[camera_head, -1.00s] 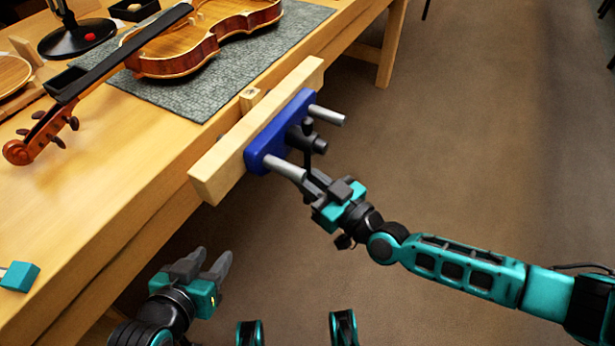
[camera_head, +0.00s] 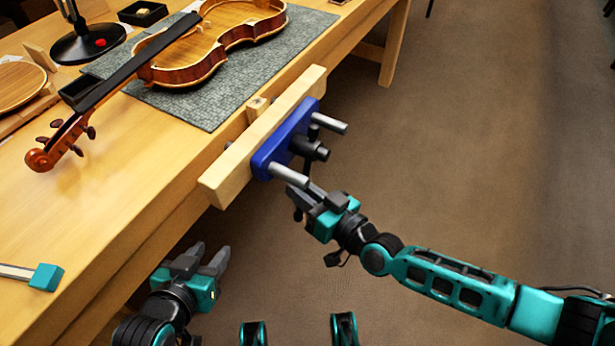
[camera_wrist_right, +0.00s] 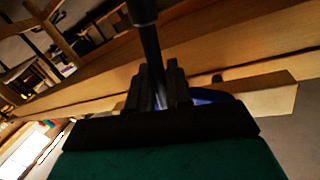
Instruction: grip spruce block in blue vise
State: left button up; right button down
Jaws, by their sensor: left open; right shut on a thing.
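The blue vise (camera_head: 285,140) is on the bench's front edge, with a long pale wooden jaw (camera_head: 232,174) and two steel rods. A small pale block (camera_head: 257,106), apparently the spruce block, stands between this jaw and the bench; most of it is hidden, and I cannot tell whether the jaw touches it. My right gripper (camera_head: 305,197) is at the front of the vise, shut on the dark handle bar (camera_wrist_right: 150,50), which runs between its fingers in the right wrist view. My left gripper (camera_head: 206,260) is open and empty, below the bench edge.
A violin (camera_head: 215,45) lies on a grey mat (camera_head: 185,103) behind the vise. A teal-handled tool (camera_head: 46,277) lies at the bench's near left. A black lamp base (camera_head: 88,45) stands at the back left. The floor right of the bench is clear.

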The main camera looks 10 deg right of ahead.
jog(key=shift+s+a+r+m+g+p, duration=0.3)
jog(key=shift+s+a+r+m+p, duration=0.1)
jog(key=shift+s+m+p, duration=0.25)
jog(key=shift+s+a+r+m+g+p, duration=0.3)
jog(key=shift+s+a+m+g+p, duration=0.25)
jog(key=shift+m+p, duration=0.45)
jog(key=shift+s, duration=0.1)
jog(key=shift+d, duration=0.1)
jog(key=c, duration=1.2)
grip_release()
jog(key=shift+c, duration=0.2)
jog(key=p+v, duration=0.1)
jog(key=v, duration=1.2)
jog(key=shift+p, duration=0.4)
jog(key=shift+s+f, duration=0.1)
jog(key=shift+f, duration=0.05)
jog(key=shift+c, duration=0.3)
